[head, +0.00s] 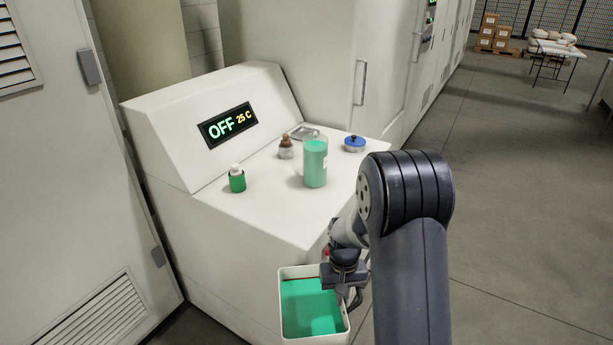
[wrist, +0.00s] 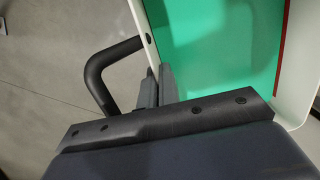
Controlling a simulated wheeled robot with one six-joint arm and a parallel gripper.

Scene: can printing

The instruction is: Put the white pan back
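The white pan (head: 283,318) is at the front of the machine, below its top, with green liquid in it. In the wrist view, the white pan (wrist: 303,75) shows a pale rim, a red line on its inner wall and a dark bent handle (wrist: 95,70) on its left side. My gripper (head: 342,282) is at the pan's right side. In the wrist view, my gripper (wrist: 157,82) has its fingers close together at the pan's side wall by the handle, and they look shut on it. The exact contact is partly hidden by the gripper body. The pan's underside is out of view.
The white machine (head: 215,225) has a display (head: 228,125) reading OFF, 25 C. On its top stand a beaker of green liquid (head: 315,165), a green bottle (head: 237,180), a brown bottle (head: 286,148) and a blue-lidded jar (head: 354,144). Open floor (head: 510,200) lies to the right.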

